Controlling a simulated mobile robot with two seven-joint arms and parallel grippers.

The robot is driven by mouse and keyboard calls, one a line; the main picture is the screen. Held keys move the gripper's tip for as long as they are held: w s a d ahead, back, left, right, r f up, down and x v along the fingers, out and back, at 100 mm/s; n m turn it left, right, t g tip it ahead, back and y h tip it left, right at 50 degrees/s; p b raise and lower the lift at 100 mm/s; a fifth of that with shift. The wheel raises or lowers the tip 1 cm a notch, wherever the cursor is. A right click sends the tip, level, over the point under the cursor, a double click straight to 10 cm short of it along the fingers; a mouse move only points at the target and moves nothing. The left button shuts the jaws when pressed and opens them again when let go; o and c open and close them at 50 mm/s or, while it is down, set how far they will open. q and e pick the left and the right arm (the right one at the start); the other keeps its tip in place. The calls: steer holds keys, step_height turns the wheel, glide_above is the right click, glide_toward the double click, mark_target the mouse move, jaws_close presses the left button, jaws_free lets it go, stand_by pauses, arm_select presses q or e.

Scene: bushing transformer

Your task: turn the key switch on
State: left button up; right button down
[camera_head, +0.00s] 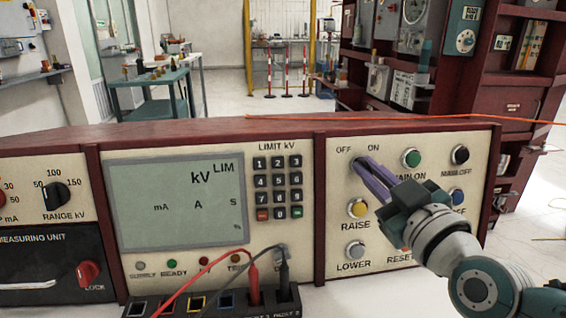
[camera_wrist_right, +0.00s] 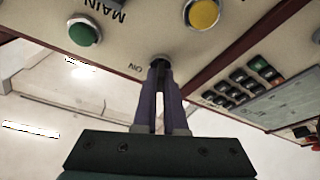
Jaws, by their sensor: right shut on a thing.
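The key switch (camera_wrist_right: 159,59) sits on the cream panel beside its ON label in the right wrist view, which shows the panel upside down. My right gripper (camera_head: 362,165) reaches the panel from the lower right, with its two purple fingers pointing at the spot below the OFF and ON labels. The right wrist view also shows my right gripper (camera_wrist_right: 159,72) shut on the key switch, its fingertips close together at the panel face. The fingers hide most of the switch, so its turned position cannot be told. My left gripper is not in view.
Near the switch are a green button (camera_head: 411,158), a black button (camera_head: 460,154), a yellow RAISE button (camera_head: 357,208) and a LOWER button (camera_head: 355,250). A display (camera_head: 178,205) and keypad (camera_head: 277,187) lie left. Red and black cables (camera_head: 284,274) plug in at the front.

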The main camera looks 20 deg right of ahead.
steer(key=m+h, duration=0.2)
steer(key=m, duration=0.2)
steer(key=shift+a+m, duration=0.1)
steer(key=shift+m, duration=0.3)
steer(key=m+g+h+p, duration=0.1)
steer(key=m, duration=0.3)
steer(key=m+h+p, duration=0.1)
steer(key=m, duration=0.3)
steer(key=m+g+h+p, duration=0.1)
steer(key=m+h, duration=0.1)
steer(key=m, duration=0.2)
steer(key=shift+a+m+g, duration=0.1)
steer(key=shift+m+g, duration=0.2)
steer(key=shift+m, duration=0.1)
steer(key=shift+h, duration=0.3)
steer(key=c, duration=1)
jaws_free()
